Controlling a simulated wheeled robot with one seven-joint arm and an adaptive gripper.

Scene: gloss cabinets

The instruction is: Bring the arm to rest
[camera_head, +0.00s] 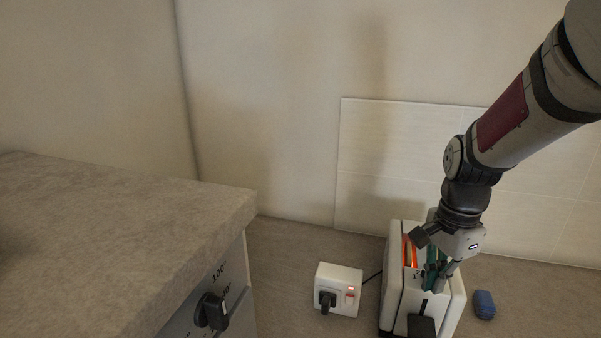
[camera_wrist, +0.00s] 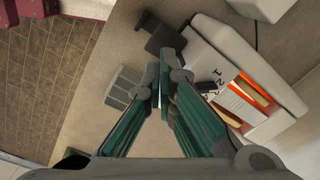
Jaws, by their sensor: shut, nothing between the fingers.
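My gripper (camera_head: 437,280) points down over the white toaster (camera_head: 396,285) in the head view. Its green-sided fingers are shut and empty; the tips (camera_wrist: 165,75) meet in the wrist view. The toaster (camera_wrist: 225,38) lies to the right of the tips there, with a glowing orange slot (camera_wrist: 262,88) and what looks like a bread slice (camera_wrist: 240,105) in it. The toaster's black lever (camera_head: 421,326) is at its near end. The gripper hides part of the toaster's top. Whether the fingers touch the toaster, I cannot tell.
A white socket box (camera_head: 338,288) with a black plug and red-lit switch stands left of the toaster. A small blue object (camera_head: 484,304) lies right of it. A stone-topped cabinet (camera_head: 120,240) fills the left. A tiled wall (camera_head: 400,150) stands behind. A grey block (camera_wrist: 126,86) shows in the wrist view.

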